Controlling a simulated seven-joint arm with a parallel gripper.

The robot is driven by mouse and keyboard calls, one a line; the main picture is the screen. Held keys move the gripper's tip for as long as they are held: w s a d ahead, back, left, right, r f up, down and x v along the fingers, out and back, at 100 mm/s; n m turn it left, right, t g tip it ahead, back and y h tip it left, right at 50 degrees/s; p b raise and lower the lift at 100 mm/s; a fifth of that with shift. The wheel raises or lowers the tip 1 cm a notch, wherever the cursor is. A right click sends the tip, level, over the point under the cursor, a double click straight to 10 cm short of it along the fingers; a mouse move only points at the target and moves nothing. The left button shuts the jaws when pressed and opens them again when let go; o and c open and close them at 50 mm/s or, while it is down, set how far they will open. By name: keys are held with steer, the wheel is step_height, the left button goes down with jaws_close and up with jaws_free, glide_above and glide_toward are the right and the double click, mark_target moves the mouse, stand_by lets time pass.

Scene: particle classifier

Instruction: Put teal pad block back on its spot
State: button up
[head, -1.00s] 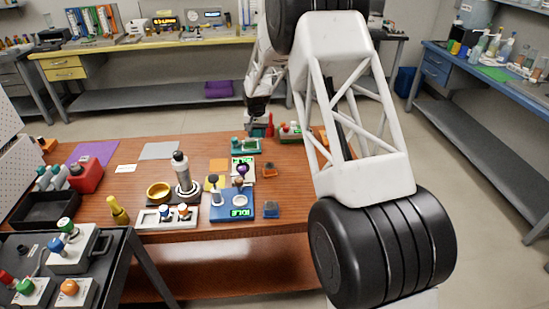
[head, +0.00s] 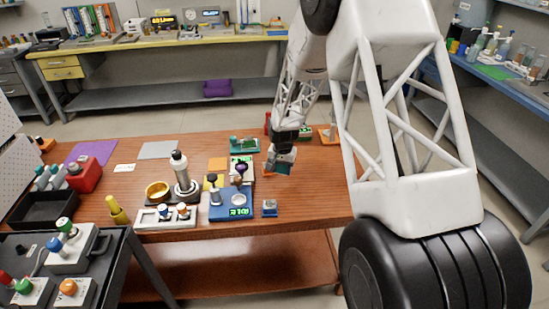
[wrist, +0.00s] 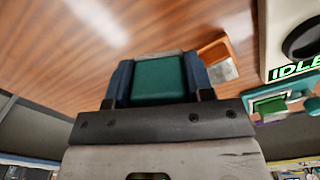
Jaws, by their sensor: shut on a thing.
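The teal pad block (wrist: 158,80) is between the two dark blue fingers of my gripper (wrist: 160,85) in the wrist view. My gripper is shut on it, and the wooden table shows beyond. In the head view my gripper (head: 283,163) hangs over the right part of the table, with the block small and partly hidden there. An orange holder with a grey square (wrist: 218,62) lies beside the block in the wrist view, apart from it in the picture. In the head view this holder is mostly hidden by my gripper. I cannot tell the block's height above the table.
A blue device with a green display (head: 233,207) and a small blue block (head: 269,208) stand nearer the front. A green device (head: 246,145) is behind to the left. Another orange piece (head: 328,134) lies at the back right. Bare table shows right of my gripper.

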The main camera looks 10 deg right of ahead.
steer(key=shift+w, duration=0.15)
steer(key=w, duration=0.5)
steer(key=w+f, duration=0.1)
steer(key=w, duration=0.4)
steer(key=w+a, duration=0.1)
steer(key=w, duration=0.4)
steer(key=shift+w+a+f, duration=0.1)
steer(key=shift+w+f, duration=0.15)
steer(key=shift+w, duration=0.1)
steer(key=shift+f, duration=1.75)
steer(key=shift+f, duration=0.15)
steer(key=o, duration=1)
steer(key=shift+o, duration=0.2)
